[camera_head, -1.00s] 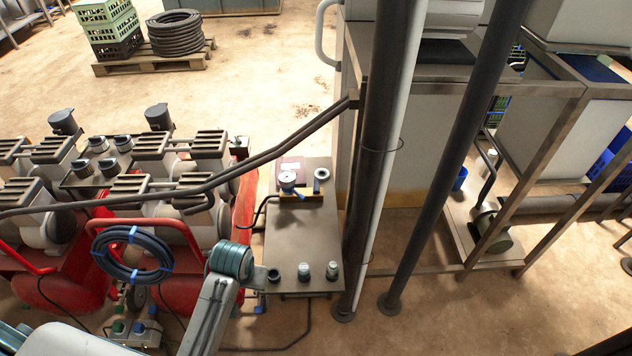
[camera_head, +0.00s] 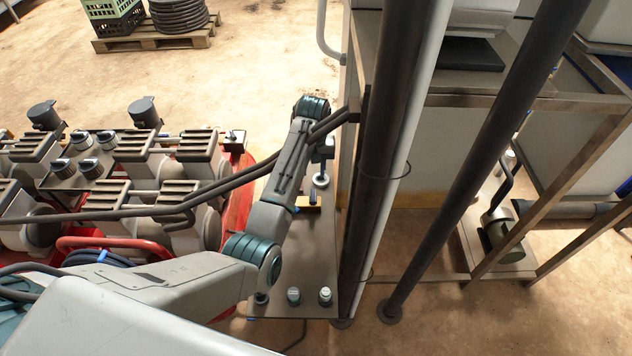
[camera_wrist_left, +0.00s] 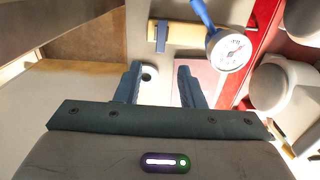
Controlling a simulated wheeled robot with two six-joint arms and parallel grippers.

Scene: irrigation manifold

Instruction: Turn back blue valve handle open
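In the left wrist view my left gripper (camera_wrist_left: 159,76) is open and empty, its two dark fingers apart above the bench plate. A round fitting (camera_wrist_left: 149,72) shows between the fingers, close to the left one. A brass-coloured bar (camera_wrist_left: 190,34) lies beyond the fingertips. A short blue handle (camera_wrist_left: 161,38) crosses the bar, apart from the fingers. A longer blue handle (camera_wrist_left: 201,12) reaches up from beside the white-faced gauge (camera_wrist_left: 230,50). My right gripper is out of view.
A dark slanted pipe (camera_head: 240,178) runs close by my left arm. A thick dark post (camera_head: 385,140) stands right of the bench plate (camera_head: 310,262). Pumps on a red frame (camera_head: 100,242) crowd the left. Small knobs (camera_head: 293,296) stand at the plate's near edge.

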